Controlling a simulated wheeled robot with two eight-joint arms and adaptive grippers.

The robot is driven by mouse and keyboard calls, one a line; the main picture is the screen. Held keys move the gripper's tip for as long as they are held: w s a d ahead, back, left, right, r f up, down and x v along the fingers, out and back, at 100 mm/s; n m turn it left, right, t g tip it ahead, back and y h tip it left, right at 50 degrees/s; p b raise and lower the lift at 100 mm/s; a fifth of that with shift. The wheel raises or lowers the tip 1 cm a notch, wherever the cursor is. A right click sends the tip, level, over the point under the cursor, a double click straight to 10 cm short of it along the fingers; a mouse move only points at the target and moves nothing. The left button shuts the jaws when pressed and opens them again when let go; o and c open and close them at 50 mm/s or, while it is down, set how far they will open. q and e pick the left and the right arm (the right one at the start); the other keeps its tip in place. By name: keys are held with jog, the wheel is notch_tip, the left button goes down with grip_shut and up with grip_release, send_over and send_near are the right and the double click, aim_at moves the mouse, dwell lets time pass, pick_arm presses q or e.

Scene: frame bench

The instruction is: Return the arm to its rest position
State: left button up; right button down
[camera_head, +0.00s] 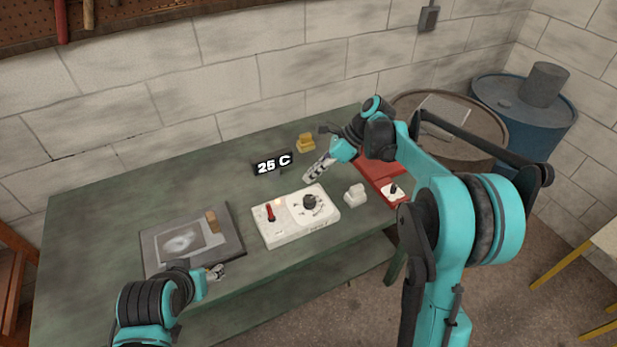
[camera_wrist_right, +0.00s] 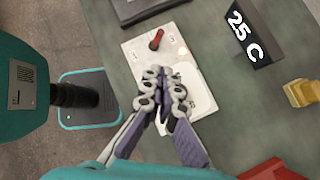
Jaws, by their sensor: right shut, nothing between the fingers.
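My right gripper (camera_head: 318,168) is shut and empty, held above the bench near the white control box (camera_head: 283,232). In the right wrist view the closed fingers (camera_wrist_right: 163,90) hang over that box (camera_wrist_right: 140,50) and hide its dial. In the head view the box shows a red lever (camera_head: 270,211) and a black dial (camera_head: 309,202). My left gripper (camera_head: 215,272) is low at the bench's front edge beside the dark framed panel; its fingers are too small to tell open from shut.
A display reading 25 C (camera_head: 272,164) stands behind the box. A yellow block (camera_head: 306,143), a white object (camera_head: 355,194), a red tray (camera_head: 377,178) and a grey panel (camera_head: 232,232) are on the green bench (camera_head: 90,215). Barrels (camera_head: 540,120) stand at right. The bench's left end is clear.

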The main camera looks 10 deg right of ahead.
jog(key=shift+s, duration=0.1)
dwell(0.3)
jog(key=s+d+f+n+t+h+b, duration=0.1)
jog(key=s+d+n+t+h, duration=0.1)
jog(key=s+n, duration=0.5)
jog(key=s+d+f+n+t+h+b, duration=0.2)
jog(key=s+d+n+h, duration=0.1)
jog(key=s+n, duration=0.4)
jog(key=s+d+f+n+t+h+b, duration=0.1)
jog(key=s+d+f+n+t+h, duration=0.1)
jog(key=s+n, duration=0.6)
jog(key=s, duration=0.3)
jog(key=shift+d+t+h+b, duration=0.25)
jog(key=shift+t+h+b, duration=0.05)
jog(key=shift+t+h, duration=0.1)
